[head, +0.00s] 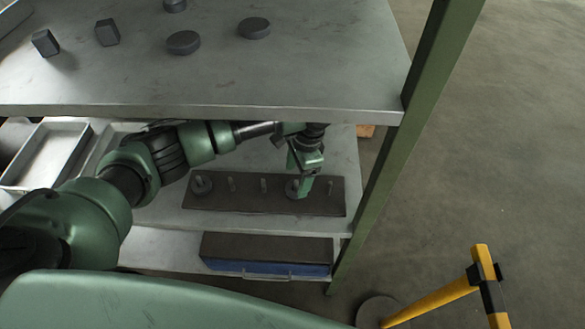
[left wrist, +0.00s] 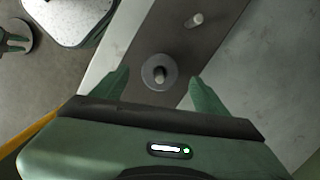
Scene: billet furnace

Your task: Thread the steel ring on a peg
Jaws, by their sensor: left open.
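A dark peg board (head: 245,203) lies on the middle shelf with a row of upright pegs. A grey steel ring (head: 289,190) sits around the second peg from the right, partly hidden by my left gripper (head: 303,188). In the left wrist view, the ring (left wrist: 149,79) encircles its peg (left wrist: 160,74), between and just beyond the two spread fingers. My left gripper is open, and neither finger visibly touches the ring. A bare peg (left wrist: 195,19) stands farther along the board.
The upper shelf (head: 230,80) with several dark billets overhangs the board. A green post (head: 410,140) stands to the right. Metal trays (head: 45,153) lie at the left, and a blue-fronted box (head: 268,268) is below. A yellow-black barrier (head: 430,303) stands on the floor.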

